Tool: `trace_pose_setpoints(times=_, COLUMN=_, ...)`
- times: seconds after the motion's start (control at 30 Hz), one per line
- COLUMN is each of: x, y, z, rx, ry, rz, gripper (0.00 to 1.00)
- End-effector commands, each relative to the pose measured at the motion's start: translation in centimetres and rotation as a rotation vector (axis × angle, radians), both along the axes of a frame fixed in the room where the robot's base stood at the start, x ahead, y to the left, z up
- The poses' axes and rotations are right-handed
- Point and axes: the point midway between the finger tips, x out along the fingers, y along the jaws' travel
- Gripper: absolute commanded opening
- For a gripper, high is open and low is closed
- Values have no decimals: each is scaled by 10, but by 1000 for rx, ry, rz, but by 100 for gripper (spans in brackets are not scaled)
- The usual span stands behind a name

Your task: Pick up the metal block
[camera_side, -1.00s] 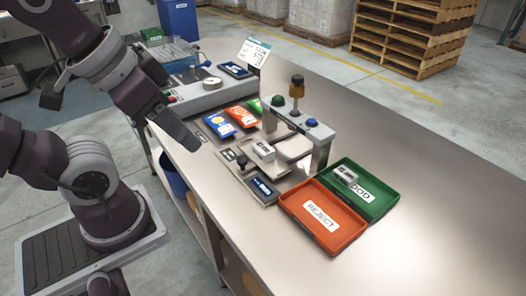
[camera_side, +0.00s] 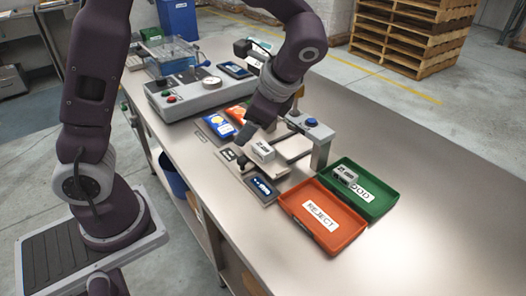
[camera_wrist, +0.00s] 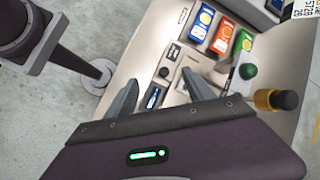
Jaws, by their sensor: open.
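A small pale metal block (camera_side: 262,151) with a dark label sits on the weigher plate in the side view. A similar labelled block (camera_side: 345,176) lies in the green tray. My gripper (camera_side: 245,136) points down just left of and above the block on the plate, apart from it as far as I can tell. In the wrist view my gripper (camera_wrist: 160,76) is open, its two fingers spread with nothing between them. The block on the plate is not clear in the wrist view; the right finger may hide it.
A green tray (camera_side: 386,190) and an orange REJECT tray (camera_side: 346,236) stand right of the weigher. A grey post with a blue button (camera_side: 312,123) rises beside the plate. A display (camera_side: 261,188) sits in front. Coloured packets (camera_wrist: 203,22) lie behind. The table's right is clear.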

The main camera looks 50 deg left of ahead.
Motion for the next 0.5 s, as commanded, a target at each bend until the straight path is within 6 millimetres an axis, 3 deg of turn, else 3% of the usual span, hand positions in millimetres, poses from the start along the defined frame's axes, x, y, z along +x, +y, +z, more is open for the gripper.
trace_pose_setpoints(times=0.1, x=42, y=1, z=-56, rx=222, ry=214, rz=-209, gripper=62)
trace_pose_setpoints(times=0.23, x=71, y=0, z=-106, rx=429, ry=385, rz=-392, gripper=62)
trace_pose_setpoints(times=0.33, x=81, y=0, z=-128, rx=523, ry=457, rz=-470, gripper=62)
trace_pose_setpoints(times=0.5, x=85, y=9, z=-140, rx=565, ry=489, rz=-502, gripper=62)
